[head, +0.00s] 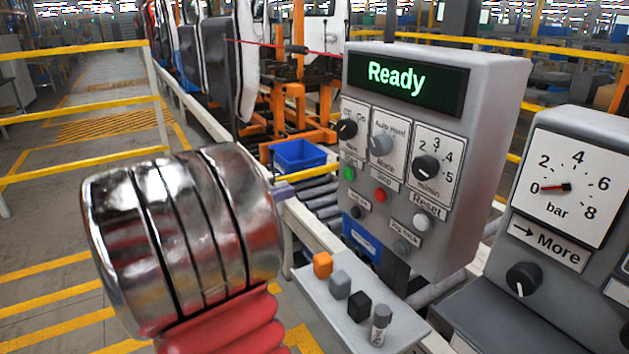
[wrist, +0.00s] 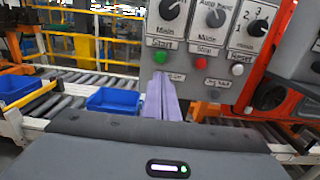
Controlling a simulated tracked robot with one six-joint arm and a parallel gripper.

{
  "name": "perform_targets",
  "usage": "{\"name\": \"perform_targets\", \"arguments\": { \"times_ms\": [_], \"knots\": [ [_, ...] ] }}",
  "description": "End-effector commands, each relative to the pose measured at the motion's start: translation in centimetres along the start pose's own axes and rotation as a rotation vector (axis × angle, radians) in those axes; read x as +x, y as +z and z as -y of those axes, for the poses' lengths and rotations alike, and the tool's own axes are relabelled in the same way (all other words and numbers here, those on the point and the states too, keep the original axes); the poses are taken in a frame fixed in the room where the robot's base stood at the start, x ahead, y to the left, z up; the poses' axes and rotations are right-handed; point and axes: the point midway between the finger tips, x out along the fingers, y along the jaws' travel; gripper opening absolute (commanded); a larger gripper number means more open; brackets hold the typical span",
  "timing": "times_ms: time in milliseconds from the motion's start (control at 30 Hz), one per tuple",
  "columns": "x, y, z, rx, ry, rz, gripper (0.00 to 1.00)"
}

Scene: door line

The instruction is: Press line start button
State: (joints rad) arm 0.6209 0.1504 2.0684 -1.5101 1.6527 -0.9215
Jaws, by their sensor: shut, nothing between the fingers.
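The green start button (head: 348,173) is at the left of the grey control box (head: 480,150), under the main knob (head: 347,129). My gripper (wrist: 163,77) shows as pale lavender fingers, shut and empty. In the wrist view its tips appear just below the green button and over the lower panel; I cannot tell how far they are from the panel. In the head view my arm hides most of the gripper. The box display (head: 410,77) reads Ready in green.
A red stop button (head: 380,195) and a white reset button (head: 420,222) are right of the green one. A shelf (head: 335,320) with small blocks juts out below. A gauge box (head: 570,190) stands at the right. A blue bin (head: 300,155) is behind.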

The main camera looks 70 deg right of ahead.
Motion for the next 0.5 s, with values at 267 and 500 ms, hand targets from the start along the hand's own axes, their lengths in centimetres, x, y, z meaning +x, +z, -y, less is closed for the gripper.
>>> {"name": "perform_targets", "arguments": {
  "times_ms": [267,500],
  "knots": [
    [0.04,0.02,0.01,0.0,0.0,0.001,0.0],
    [0.95,0.0,0.07,0.001,-0.003,-0.001,0.0]
  ]
}}
